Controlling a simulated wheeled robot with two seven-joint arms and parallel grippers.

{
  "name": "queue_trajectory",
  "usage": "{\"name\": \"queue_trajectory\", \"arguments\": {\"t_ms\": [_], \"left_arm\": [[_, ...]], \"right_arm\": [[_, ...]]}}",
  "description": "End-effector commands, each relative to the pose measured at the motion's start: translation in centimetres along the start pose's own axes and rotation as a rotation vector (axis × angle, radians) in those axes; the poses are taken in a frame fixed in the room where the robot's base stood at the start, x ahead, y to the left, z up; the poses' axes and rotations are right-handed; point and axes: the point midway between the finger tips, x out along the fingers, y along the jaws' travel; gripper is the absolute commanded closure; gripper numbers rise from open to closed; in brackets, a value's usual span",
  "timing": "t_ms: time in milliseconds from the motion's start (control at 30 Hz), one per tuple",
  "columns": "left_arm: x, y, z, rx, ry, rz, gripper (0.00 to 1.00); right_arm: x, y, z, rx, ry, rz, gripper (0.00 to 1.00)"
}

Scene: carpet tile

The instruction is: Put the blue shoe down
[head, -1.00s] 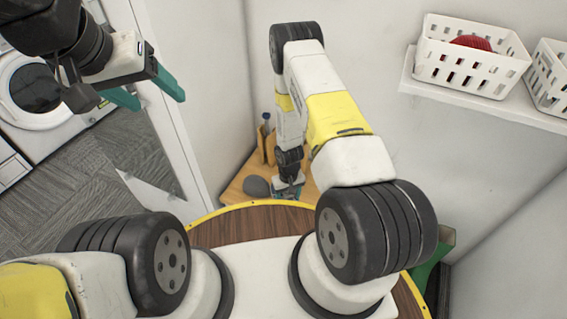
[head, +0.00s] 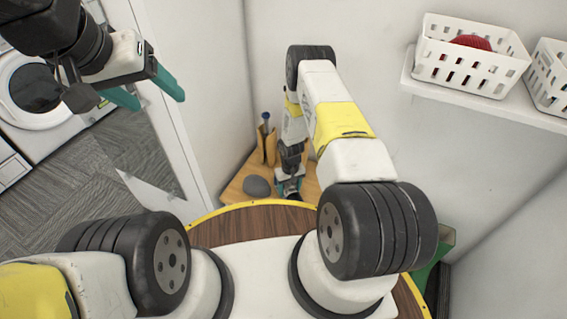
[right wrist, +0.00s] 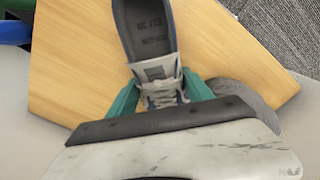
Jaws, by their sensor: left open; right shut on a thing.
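The blue shoe (right wrist: 150,75) shows in the right wrist view, with a grey-blue upper, pale laces and a dark insole. My right gripper (right wrist: 160,98) is shut on it at the laced front, one teal finger on each side. The toe is hidden behind the gripper. In the head view my right gripper (head: 290,187) is over the light wooden surface (head: 234,188) in the corner, and the shoe is mostly hidden. I cannot tell whether the shoe touches the wood. My left gripper (head: 150,93) is open and empty at the upper left.
A dark grey rounded thing (head: 257,187) lies on the wood just left of my right gripper. A wooden holder with a blue-topped item (head: 267,147) stands behind it. White walls close in the corner. White baskets (head: 468,80) sit on a shelf at the right.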

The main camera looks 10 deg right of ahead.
Motion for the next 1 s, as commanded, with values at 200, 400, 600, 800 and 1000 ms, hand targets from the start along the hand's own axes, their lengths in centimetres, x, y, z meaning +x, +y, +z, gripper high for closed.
{"name": "queue_trajectory", "arguments": {"t_ms": [200, 400, 600, 800, 1000], "left_arm": [[0.0, 0.0, 0.0, 0.000, 0.000, 0.000, 0.33], [0.0, 0.0, 0.0, 0.000, 0.000, 0.000, 0.33], [0.0, 0.0, 0.0, 0.000, 0.000, 0.000, 0.33], [0.0, 0.0, 0.0, 0.000, 0.000, 0.000, 0.33], [0.0, 0.0, 0.0, 0.000, 0.000, 0.000, 0.33]], "right_arm": [[0.1, 0.0, 0.0, 0.000, 0.000, 0.000, 0.18], [0.1, 0.0, 0.0, 0.000, 0.000, 0.000, 0.18], [-0.7, 0.0, 0.0, 0.000, 0.001, 0.000, 0.18], [-4.5, 0.0, -0.2, 0.000, 0.003, 0.001, 0.18], [-8.7, 0.0, -0.1, 0.000, 0.003, 0.000, 0.18]]}}
